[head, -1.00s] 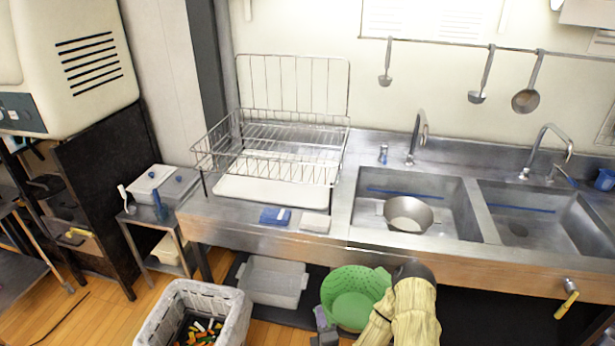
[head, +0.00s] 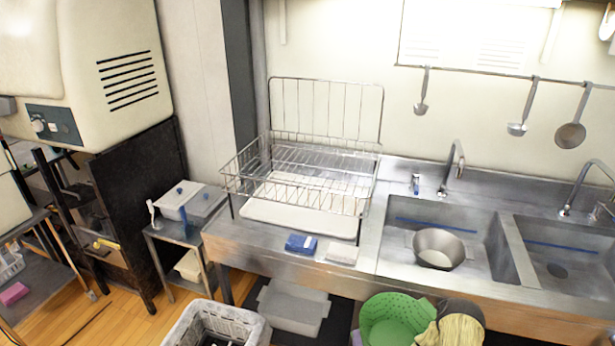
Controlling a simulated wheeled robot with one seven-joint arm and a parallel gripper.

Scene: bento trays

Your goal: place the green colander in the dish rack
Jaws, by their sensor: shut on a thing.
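The green colander (head: 390,318) shows at the bottom edge of the head view, in front of the sink counter and below its front edge. It is tilted, with its open side partly facing the camera, and its lower part is cut off. My gripper (head: 428,335) is at the colander's right side and is shut on it; the fingertips are mostly hidden. The wire dish rack (head: 300,165) stands on the left part of the counter, up and left of the colander. Its basket looks empty.
A white tray (head: 290,221) lies under the rack. A blue sponge (head: 301,244) and a pale block (head: 342,252) lie near the counter's front edge. A metal bowl (head: 438,249) sits in the left sink. A crate (head: 180,330) and grey bin (head: 293,310) are on the floor.

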